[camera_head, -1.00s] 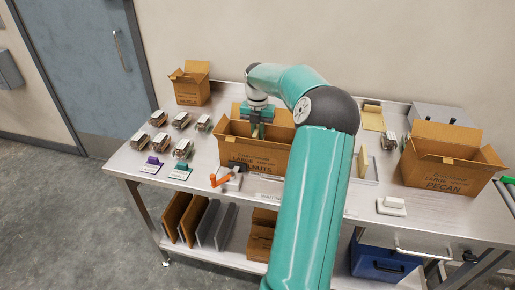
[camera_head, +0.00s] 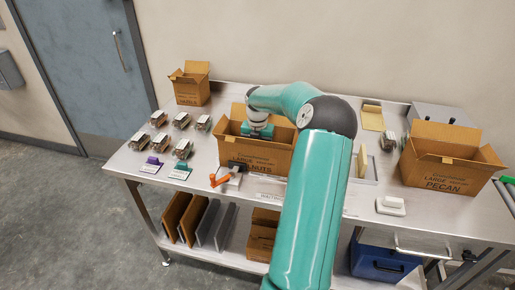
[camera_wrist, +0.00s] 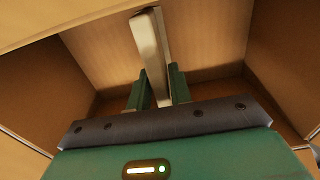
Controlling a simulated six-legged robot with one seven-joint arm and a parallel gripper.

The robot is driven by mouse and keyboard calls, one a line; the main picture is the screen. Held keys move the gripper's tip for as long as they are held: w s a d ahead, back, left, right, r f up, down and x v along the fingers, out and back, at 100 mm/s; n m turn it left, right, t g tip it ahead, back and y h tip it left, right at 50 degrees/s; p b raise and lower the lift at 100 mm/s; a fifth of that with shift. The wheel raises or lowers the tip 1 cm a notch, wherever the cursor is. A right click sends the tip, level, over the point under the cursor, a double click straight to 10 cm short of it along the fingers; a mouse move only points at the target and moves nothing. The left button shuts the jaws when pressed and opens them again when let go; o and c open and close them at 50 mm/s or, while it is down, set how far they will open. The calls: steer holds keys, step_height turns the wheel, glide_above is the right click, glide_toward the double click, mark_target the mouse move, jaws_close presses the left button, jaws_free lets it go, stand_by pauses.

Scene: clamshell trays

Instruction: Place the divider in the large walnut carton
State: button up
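The large walnut carton (camera_head: 272,156) stands open in the middle of the table, its print partly covered and ending in "NUTS". My gripper (camera_head: 258,138) is down inside its opening, fingers hidden in the head view. In the wrist view, my gripper (camera_wrist: 158,88) has its two green fingers on either side of a pale, narrow divider (camera_wrist: 150,45), shut on it. The divider is inside the carton, between cardboard walls (camera_wrist: 40,90). I cannot tell whether its lower edge touches the carton floor.
A large pecan carton (camera_head: 443,165) stands open at the right and a smaller open carton (camera_head: 190,85) at the back left. Several clamshell trays (camera_head: 158,118) lie at the left. An orange-handled tool (camera_head: 220,180) lies in front of the walnut carton. A pale panel (camera_head: 362,162) stands right of it.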

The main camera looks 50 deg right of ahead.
steer(key=shift+o, duration=1.2)
step_height(320, 180, up, 12)
steer(key=w+a+r+m+h, duration=0.1)
steer(key=w+a+r+m, duration=0.15)
steer(key=a, duration=0.55)
steer(key=w+a+r+m+h, duration=0.1)
steer(key=w+a+r+m, duration=0.15)
steer(key=a, duration=0.65)
steer(key=s+a+r+m+t, duration=0.15)
steer(key=a+r+m, duration=0.25)
steer(key=a, duration=0.8)
steer(key=s+a+f+m+t+y, duration=0.1)
steer(key=s+a+m+t, duration=0.3)
steer(key=s+a+m, duration=0.9)
steer(key=s+a+y, duration=0.1)
steer(key=s+a, duration=0.3)
steer(key=a, duration=0.2)
steer(key=shift+s+a+f+m, duration=0.25)
steer(key=shift+a+f+m, duration=0.05)
steer(key=shift+a+f, duration=0.1)
